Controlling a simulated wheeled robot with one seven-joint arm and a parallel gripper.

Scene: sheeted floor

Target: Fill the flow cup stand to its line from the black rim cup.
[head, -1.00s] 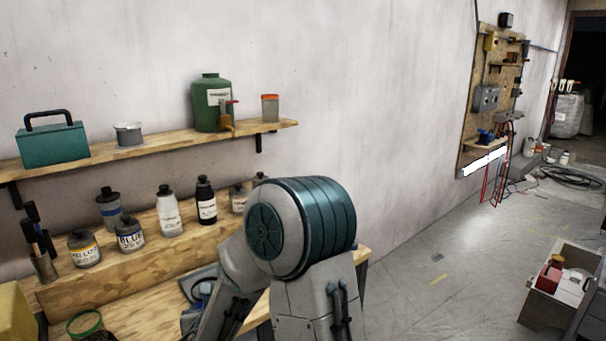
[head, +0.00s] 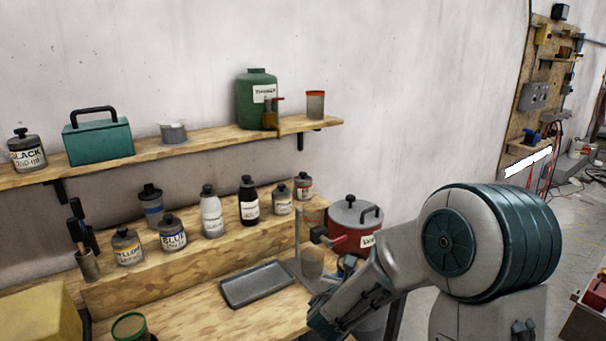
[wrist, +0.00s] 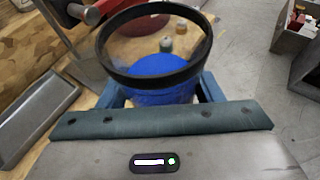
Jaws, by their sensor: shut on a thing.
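The black rim cup (wrist: 155,77) is a clear cup with blue liquid in it, seen close up in the wrist view. My gripper (wrist: 162,95) is shut around its body, with one finger on each side. In the head view my arm reaches down to the bench's right part, and the held cup is hidden. What looks like the flow cup stand (head: 297,240), a grey upright with a clear vessel low beside it, stands at the bench's right end. Its fill line cannot be made out. In the wrist view a metal upright (wrist: 72,48) shows at upper left, beyond the cup.
A grey tray (head: 258,284) lies left of the stand. A red-tapped pot (head: 350,215) stands behind my arm. Several bottles, including the blue one (head: 172,235), line the riser. A green-rimmed cup (head: 130,327) is at front left.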

